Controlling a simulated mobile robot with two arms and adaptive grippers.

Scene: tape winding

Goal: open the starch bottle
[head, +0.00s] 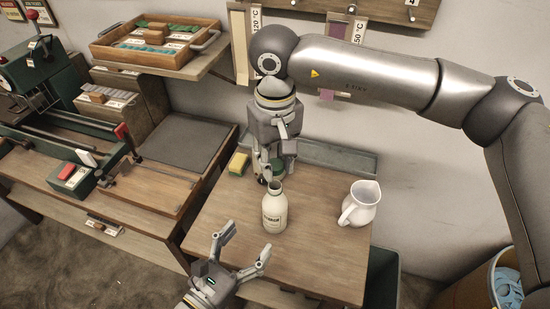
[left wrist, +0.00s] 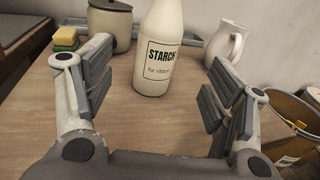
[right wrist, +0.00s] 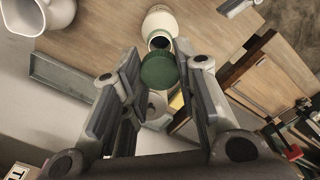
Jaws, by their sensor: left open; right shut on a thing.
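My right gripper (head: 272,176) is just behind the bottle, pointing down. It is shut on the green cap (right wrist: 159,71), which is off the bottle neck and beside it. My left gripper (head: 246,246) is open and empty in front of the bottle, its fingers spread to either side without visible contact.
A white pitcher (head: 360,204) stands to the right of the bottle. A yellow-green sponge (head: 238,164) and a lidded canister (left wrist: 110,26) are behind. A grey trough (head: 335,158) runs along the table's back edge. A bin (head: 490,285) stands right of the table.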

